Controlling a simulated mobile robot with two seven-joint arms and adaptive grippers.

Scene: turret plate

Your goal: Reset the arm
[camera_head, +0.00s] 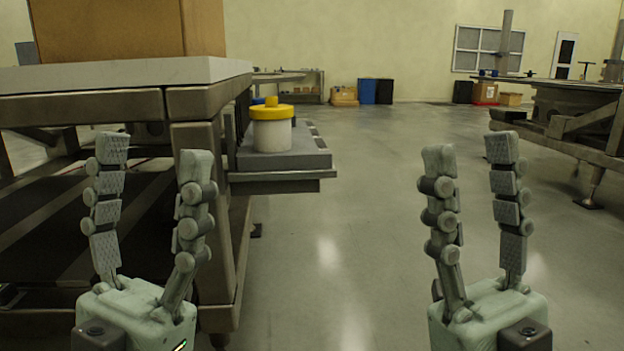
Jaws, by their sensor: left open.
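My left gripper (153,150) is at the lower left, its fingers pointing up and spread apart. Nothing is between them. It shows in front of the metal table frame. My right gripper (468,148) is at the lower right over the open floor, its fingers also up and spread, with nothing between them. The two grippers are well apart, at about the same height. The arms behind the gripper bases are out of the picture.
A table (120,75) stands close at left, with a brown box (110,28) on it. A white canister with a yellow lid (271,134) sits on a grey side shelf (290,160). A round turret table (570,95) stands at far right. The floor (370,200) between is clear.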

